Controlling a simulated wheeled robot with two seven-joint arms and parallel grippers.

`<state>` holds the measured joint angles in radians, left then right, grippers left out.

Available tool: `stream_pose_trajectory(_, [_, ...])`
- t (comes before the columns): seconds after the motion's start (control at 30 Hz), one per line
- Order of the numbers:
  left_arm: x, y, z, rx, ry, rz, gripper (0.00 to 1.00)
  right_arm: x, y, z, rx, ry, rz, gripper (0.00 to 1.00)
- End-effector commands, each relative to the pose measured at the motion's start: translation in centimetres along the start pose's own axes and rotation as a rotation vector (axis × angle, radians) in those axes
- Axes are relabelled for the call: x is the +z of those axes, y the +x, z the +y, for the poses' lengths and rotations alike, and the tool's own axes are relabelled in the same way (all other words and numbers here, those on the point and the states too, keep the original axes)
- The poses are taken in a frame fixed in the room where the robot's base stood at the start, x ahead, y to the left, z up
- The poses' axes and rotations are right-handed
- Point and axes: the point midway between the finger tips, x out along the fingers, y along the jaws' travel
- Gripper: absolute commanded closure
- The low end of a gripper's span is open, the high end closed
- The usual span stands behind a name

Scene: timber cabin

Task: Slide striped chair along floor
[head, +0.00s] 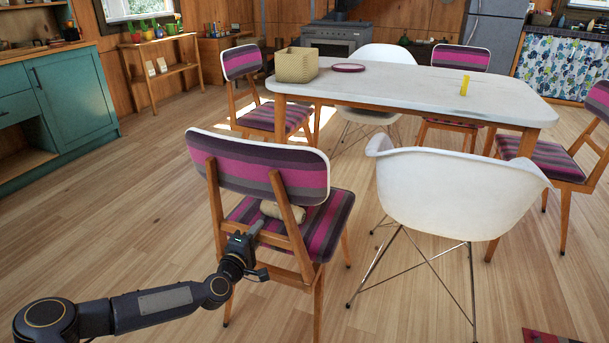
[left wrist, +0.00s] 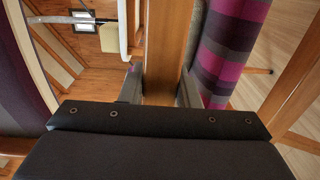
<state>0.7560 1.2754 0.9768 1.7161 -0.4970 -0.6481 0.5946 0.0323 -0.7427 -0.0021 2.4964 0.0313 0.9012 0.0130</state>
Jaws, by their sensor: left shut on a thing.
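The striped chair (head: 262,166) has pink, purple and grey upholstery and a wooden frame. It stands upright on the floor in the middle of the head view, with its back towards me. My left gripper (head: 254,232) is shut on a wooden bar of the chair's back, below the padded backrest. In the left wrist view the wooden bar (left wrist: 167,50) runs between the two fingers, with the striped cloth (left wrist: 225,50) beside it. A beige object (head: 282,211) lies on the chair's seat, partly hidden by the back frame. My right gripper is not in view.
A white table (head: 400,90) stands beyond the chair, bearing a woven basket (head: 296,66), a plate (head: 348,67) and a yellow item (head: 464,86). A white shell chair (head: 455,190) stands close on the right. Floor on the left (head: 110,200) is clear up to the teal cabinet (head: 75,105).

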Motion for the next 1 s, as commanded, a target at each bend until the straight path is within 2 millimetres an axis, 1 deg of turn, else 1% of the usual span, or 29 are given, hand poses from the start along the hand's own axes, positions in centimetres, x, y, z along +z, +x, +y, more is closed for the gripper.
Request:
stream_pose_trajectory(0.03, [-0.04, 0.12, 0.19, 0.01, 0.004, 0.002, 1.0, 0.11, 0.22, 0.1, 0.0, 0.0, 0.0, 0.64])
stream_pose_trajectory(0.27, [-0.04, 0.11, 0.16, 0.007, 0.003, 0.002, 1.0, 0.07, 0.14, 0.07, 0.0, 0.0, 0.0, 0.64])
stream_pose_trajectory(0.3, [-0.04, 0.11, 0.14, 0.007, 0.003, 0.002, 0.67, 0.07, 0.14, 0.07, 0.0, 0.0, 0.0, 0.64])
stream_pose_trajectory(0.47, [-0.02, 0.07, -0.01, 0.003, 0.001, 0.001, 0.46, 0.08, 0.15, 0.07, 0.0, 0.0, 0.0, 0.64])
stream_pose_trajectory(0.9, [-0.01, 0.0, -0.21, -0.001, -0.001, 0.0, 0.45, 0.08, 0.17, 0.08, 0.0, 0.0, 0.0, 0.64])
stream_pose_trajectory(1.0, [-0.06, -0.46, -0.25, -0.001, -0.001, 0.001, 0.45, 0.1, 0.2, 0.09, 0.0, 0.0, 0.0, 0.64])
